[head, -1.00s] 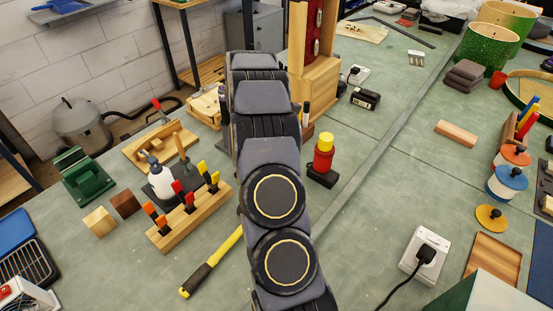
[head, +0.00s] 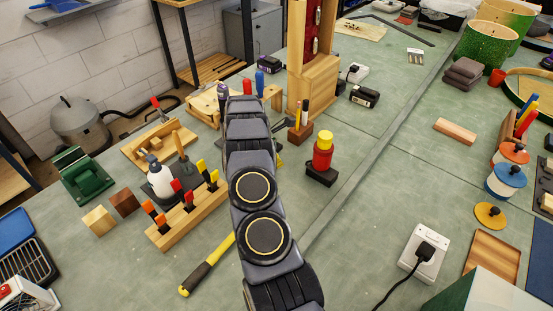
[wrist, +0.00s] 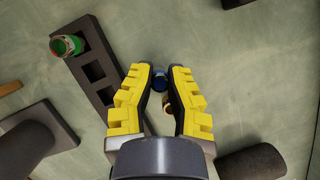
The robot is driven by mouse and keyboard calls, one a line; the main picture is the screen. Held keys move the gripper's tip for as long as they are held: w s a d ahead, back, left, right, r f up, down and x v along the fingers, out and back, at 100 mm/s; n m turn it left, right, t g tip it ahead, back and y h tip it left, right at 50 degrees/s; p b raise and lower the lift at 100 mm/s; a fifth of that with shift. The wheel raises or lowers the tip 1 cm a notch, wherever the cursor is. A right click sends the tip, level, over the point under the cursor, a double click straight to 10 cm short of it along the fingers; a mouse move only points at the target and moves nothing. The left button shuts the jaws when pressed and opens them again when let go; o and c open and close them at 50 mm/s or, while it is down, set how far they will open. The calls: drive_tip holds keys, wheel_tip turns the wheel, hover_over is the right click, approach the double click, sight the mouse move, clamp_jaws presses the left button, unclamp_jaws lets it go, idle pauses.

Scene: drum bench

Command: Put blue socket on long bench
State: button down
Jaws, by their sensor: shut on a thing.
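In the wrist view my gripper (wrist: 160,72) has its yellow-padded fingers closed in on a small blue socket (wrist: 160,83), held between the fingertips. A small tan or brass-coloured piece (wrist: 167,104) shows just behind it, partly hidden by a finger. Below is the green-grey surface of the long bench (wrist: 225,50); I cannot tell the height of the socket above it. A dark rack (wrist: 97,71) with square holes lies to the left, and a green socket (wrist: 66,46) sits at its upper end. In the head view my arm hides the gripper and the blue socket.
In the wrist view a dark block (wrist: 35,150) is at lower left and a dark cylinder (wrist: 250,163) at lower right. In the head view a wooden clamp rack (head: 188,215) and a red-yellow bottle (head: 322,152) flank my arm. The bench right of the bottle has free room.

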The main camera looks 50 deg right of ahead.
drive_tip(key=shift+f, duration=0.1)
drive_tip(key=c, duration=1.2)
unclamp_jaws()
drive_tip(key=shift+o, duration=0.2)
drive_tip(key=v, duration=1.1)
drive_tip(key=s+a+r+m+t+y, duration=0.1)
drive_tip(key=s+a+r+m, duration=0.15)
drive_tip(key=a+r, duration=0.7)
drive_tip(key=s+a+r+m+y, duration=0.1)
drive_tip(key=s+a+r+m, duration=0.15)
drive_tip(key=a+r, duration=0.65)
drive_tip(key=s+a+m+y, duration=0.2)
drive_tip(key=s+a+m, duration=0.5)
drive_tip(key=s+a, duration=1.1)
drive_tip(key=s, duration=0.4)
drive_tip(key=shift+s+a+m+g, duration=0.3)
drive_tip(key=shift+s, duration=0.05)
